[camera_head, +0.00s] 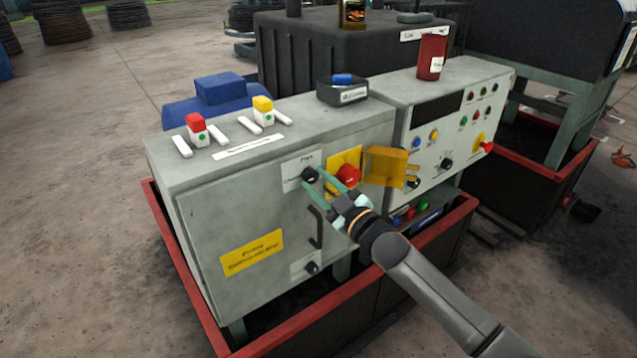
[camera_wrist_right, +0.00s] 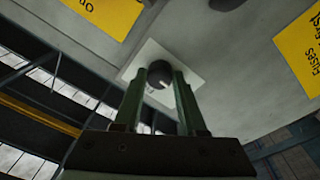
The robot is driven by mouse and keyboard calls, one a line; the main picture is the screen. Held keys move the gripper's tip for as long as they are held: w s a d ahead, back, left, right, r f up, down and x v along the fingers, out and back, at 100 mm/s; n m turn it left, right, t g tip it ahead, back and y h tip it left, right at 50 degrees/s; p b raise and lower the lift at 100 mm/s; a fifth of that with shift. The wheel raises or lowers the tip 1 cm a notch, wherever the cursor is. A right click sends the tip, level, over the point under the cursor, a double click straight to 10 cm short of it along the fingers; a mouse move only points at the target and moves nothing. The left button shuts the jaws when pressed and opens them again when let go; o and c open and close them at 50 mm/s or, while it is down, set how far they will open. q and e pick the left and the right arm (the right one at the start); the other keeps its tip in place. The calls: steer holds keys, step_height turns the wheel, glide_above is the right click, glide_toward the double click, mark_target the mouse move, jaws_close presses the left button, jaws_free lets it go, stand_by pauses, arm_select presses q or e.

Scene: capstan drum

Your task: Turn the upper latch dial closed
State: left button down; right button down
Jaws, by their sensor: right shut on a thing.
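The upper latch dial (camera_head: 310,173) is a small black knob on a white plate near the top right of the grey cabinet door (camera_head: 215,220). My right gripper (camera_head: 312,181) reaches it from the lower right, and its green fingers are shut on it. In the right wrist view the dial (camera_wrist_right: 160,72) sits between the two fingertips (camera_wrist_right: 158,84). A white mark shows on the knob, but I cannot tell its exact setting. The lower latch dial (camera_head: 312,267) is another black knob on a white plate, near the door's bottom right. My left gripper is out of view.
A black door handle (camera_head: 316,227) lies between the dials. A red knob (camera_head: 348,175) on a yellow plate and an open yellow flap (camera_head: 385,166) stand close right of my gripper. The right-hand control panel (camera_head: 440,128) has several buttons. Red-rimmed trays (camera_head: 290,333) surround the base.

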steer(key=shift+n, duration=0.3)
steer(key=shift+c, duration=2.4)
jaws_free()
steer(key=v, duration=1.2)
steer(key=shift+s, duration=0.2)
steer(key=shift+d, duration=0.15)
steer(key=s+d+f+m+g+h+p, duration=0.1)
steer(key=s+d+f+m+g+h, duration=0.1)
steer(key=s+f, duration=0.6)
steer(key=s+d+f+m+g+h+p, duration=0.2)
steer(key=s+d+f+m+h, duration=0.2)
steer(key=s+f, duration=0.5)
steer(key=s+d+f+m+g+h+p, duration=0.1)
steer(key=s+d+f+m+g+h, duration=0.1)
steer(key=s+f+m, duration=0.4)
steer(key=s+d+f, duration=0.1)
steer(key=s+f, duration=0.1)
steer(key=s, duration=0.1)
steer(key=shift+s+f+h+p, duration=0.3)
steer(key=shift+f+h+p, duration=0.05)
steer(key=shift+f+h, duration=0.05)
